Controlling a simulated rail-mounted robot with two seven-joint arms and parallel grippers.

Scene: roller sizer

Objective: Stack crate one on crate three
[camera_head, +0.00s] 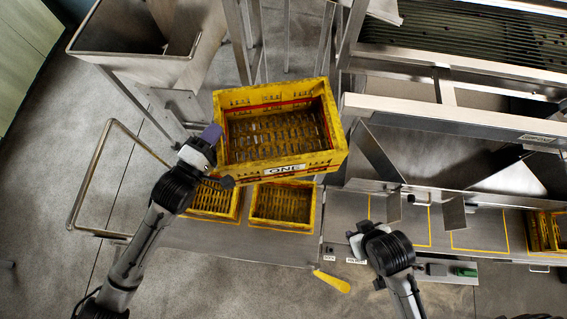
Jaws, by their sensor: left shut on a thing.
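Crate one (325,158), a yellow slatted crate with a red stripe and a label reading ONE, is held up in the air, slightly turned. It looks empty. My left gripper (212,137) is shut on its left wall. Below it, two yellow crates stand side by side on a metal table, a left one (213,216) and a right one (284,222). Crate one partly covers both, and I see no label on either, so I cannot tell which is crate three. My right gripper (357,240) is over the table, apart from the crates; its fingers are unclear.
Another yellow crate (538,231) stands at the right edge. Yellow outlined spots (478,232) on the bench beside it are empty. A metal hopper (130,50) is at upper left, the sizer's rollers (460,40) at upper right. A yellow handle (332,281) sticks out in front.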

